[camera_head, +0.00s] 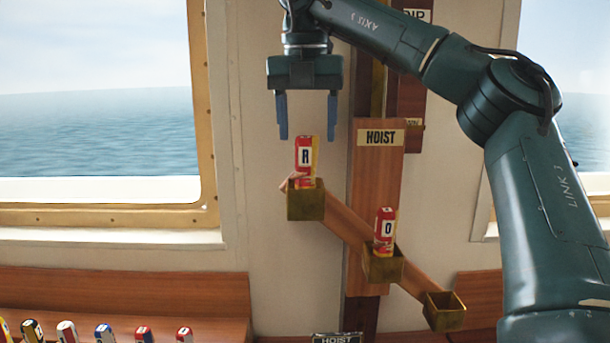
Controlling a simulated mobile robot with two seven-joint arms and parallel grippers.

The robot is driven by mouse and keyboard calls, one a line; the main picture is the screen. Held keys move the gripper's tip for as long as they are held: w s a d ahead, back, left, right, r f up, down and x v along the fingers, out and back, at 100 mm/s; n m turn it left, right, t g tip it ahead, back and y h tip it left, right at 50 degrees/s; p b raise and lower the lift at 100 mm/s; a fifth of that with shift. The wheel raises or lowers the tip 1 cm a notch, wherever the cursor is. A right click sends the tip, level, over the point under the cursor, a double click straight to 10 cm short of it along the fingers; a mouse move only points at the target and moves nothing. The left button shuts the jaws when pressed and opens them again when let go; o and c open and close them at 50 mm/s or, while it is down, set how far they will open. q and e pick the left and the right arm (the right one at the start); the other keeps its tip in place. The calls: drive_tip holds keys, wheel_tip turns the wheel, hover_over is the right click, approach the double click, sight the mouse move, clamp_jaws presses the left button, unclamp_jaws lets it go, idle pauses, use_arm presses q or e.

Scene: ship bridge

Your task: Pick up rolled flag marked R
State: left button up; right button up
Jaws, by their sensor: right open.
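The rolled flag marked R (305,157) is red with a yellow side and a white label. It stands upright in the upper-left brass holder (305,204) of the hoist, its lower end hidden in the holder. My right gripper (307,138) points down above it, its two blue fingers apart. In the picture the fingertips reach about the top of the flag, one to each side. I cannot tell whether they are level with it in depth. The gripper is open and holds nothing. My left gripper is not in view.
A red flag marked O (384,230) stands in the middle holder (383,267). The lower-right holder (444,312) looks empty. A slanting wooden arm joins the holders on the HOIST board (378,168). Several rolled flags (105,333) stand along the bottom left. A window (97,100) is at left.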

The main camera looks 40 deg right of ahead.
sight(306, 154)
drive_tip(key=shift+w+d+f, duration=0.1)
drive_tip(key=shift+f, duration=1.3)
drive_tip(key=shift+w+f, duration=0.1)
drive_tip(key=shift+f, duration=1.3)
drive_tip(key=c, duration=1.1)
drive_tip(key=shift+r, duration=0.2)
